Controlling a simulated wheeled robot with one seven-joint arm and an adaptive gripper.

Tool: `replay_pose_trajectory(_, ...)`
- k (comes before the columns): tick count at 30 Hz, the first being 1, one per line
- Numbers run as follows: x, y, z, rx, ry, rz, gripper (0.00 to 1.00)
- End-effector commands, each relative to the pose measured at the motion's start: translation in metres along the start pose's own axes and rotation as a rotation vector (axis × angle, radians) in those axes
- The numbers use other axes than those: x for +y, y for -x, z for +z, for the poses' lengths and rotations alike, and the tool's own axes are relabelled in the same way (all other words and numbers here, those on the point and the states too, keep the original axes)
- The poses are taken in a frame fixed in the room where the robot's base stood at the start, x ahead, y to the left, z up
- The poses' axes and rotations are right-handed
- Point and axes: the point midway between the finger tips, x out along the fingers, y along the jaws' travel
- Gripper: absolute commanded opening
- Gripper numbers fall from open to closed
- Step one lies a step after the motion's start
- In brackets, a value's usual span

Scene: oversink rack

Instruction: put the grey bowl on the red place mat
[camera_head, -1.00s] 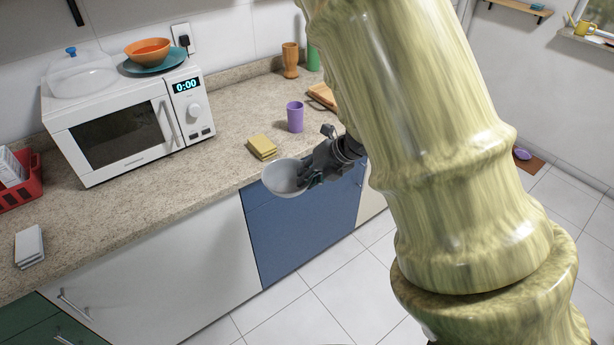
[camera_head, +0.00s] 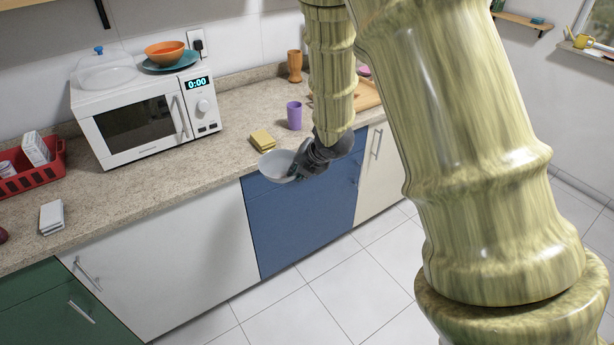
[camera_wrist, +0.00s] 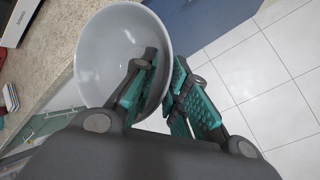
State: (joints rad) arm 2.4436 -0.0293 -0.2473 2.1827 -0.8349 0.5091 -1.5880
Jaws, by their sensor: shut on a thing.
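The grey bowl (camera_head: 275,166) is in my gripper (camera_head: 301,165), at the front edge of the counter above the blue cabinet door. In the wrist view the bowl (camera_wrist: 108,38) is large and pale grey, with its open side towards the camera. My gripper (camera_wrist: 160,95) is shut on the bowl's rim, one teal-padded finger inside the bowl and the other outside. The bowl looks empty. I see no red place mat in these views.
A yellow sponge stack (camera_head: 262,139) and a purple cup (camera_head: 294,115) stand behind the bowl. A white microwave (camera_head: 140,120) carries an orange bowl (camera_head: 165,52) on a blue plate. A red rack (camera_head: 40,178) is at the left. Counter (camera_head: 170,180) in front of the microwave is clear.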

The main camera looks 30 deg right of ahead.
Motion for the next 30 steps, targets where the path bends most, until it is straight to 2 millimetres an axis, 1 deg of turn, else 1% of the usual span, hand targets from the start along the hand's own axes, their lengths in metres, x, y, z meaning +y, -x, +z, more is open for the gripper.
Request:
replay_pose_trajectory(1,0.005,-0.003,0.004,-0.014,-0.023,-0.007,0.00)
replay_pose_trajectory(6,0.019,-0.013,0.016,-0.071,-0.114,-0.045,0.00)
replay_pose_trajectory(10,0.025,-0.020,0.025,-0.119,-0.192,-0.078,0.00)
replay_pose_trajectory(19,0.030,-0.032,0.038,-0.222,-0.354,-0.147,0.00)
replay_pose_trajectory(30,0.034,-0.044,0.044,-0.330,-0.527,-0.219,0.00)
